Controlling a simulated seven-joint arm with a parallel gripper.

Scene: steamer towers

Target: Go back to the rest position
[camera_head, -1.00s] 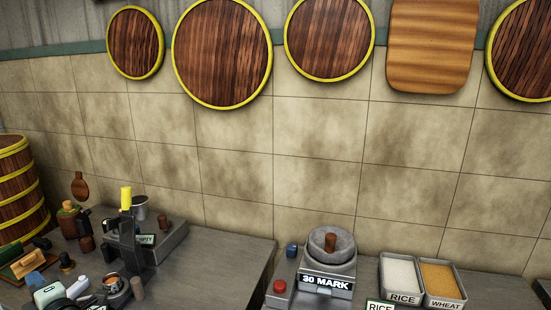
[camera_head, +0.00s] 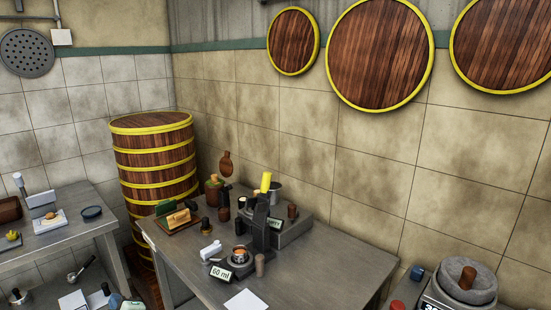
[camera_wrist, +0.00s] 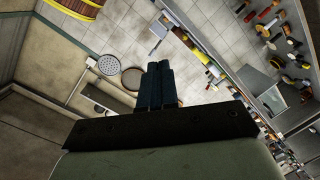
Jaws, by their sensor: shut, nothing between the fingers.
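My gripper (camera_wrist: 160,85) shows in the wrist view, with its dark fingers together and nothing between them. Beyond the fingers, the wrist view shows a tiled wall tilted in the picture, well away from the fingertips. I cannot make out my gripper in the head view. No thing is held.
In the head view, a grey table (camera_head: 310,268) holds a press-like device (camera_head: 262,222), a "60 ml" sign (camera_head: 220,272) and small items. A tall steamer stack (camera_head: 155,160) stands behind its left end. Another table (camera_head: 75,238) is at the left. Round lids (camera_head: 378,50) hang on the wall.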

